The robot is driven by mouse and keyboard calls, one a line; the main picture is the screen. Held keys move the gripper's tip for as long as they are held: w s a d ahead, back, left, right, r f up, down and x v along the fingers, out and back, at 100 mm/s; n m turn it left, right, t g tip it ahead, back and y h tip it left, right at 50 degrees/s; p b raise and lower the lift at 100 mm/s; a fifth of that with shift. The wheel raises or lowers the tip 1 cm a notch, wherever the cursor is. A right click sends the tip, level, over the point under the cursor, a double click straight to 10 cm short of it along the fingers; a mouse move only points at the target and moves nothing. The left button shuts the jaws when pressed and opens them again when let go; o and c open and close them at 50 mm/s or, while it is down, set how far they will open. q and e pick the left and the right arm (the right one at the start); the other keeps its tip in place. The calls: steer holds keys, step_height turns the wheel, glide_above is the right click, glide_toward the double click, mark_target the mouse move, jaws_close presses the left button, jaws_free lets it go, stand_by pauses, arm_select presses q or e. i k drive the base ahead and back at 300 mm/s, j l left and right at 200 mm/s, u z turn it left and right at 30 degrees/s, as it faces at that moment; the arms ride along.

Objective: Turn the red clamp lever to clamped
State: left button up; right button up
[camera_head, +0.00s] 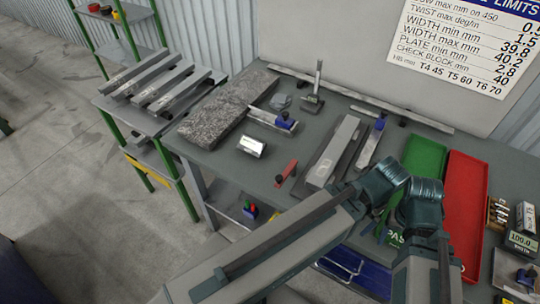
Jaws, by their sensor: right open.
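The red clamp lever (287,170) is a short red bar on the grey bench, near its front edge, with a small dark part at its near end. It points away from the front edge, leaning slightly right. My right gripper (378,222) is partly hidden by my arm links, low over the right part of the bench. It is open and well to the right of the lever, not touching it. My left gripper cannot be seen.
A long bright steel block (334,152) lies just right of the lever. A shiny cylinder (252,146) and a rough stone slab (230,106) lie to its left. Green (425,158) and red (466,200) trays lie right. Bare bench surrounds the lever's left side.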

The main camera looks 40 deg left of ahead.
mark_target(279, 179)
steer(key=j+u, duration=0.55)
steer(key=u, duration=0.15)
steer(key=j+z, duration=0.5)
steer(key=j, duration=0.25)
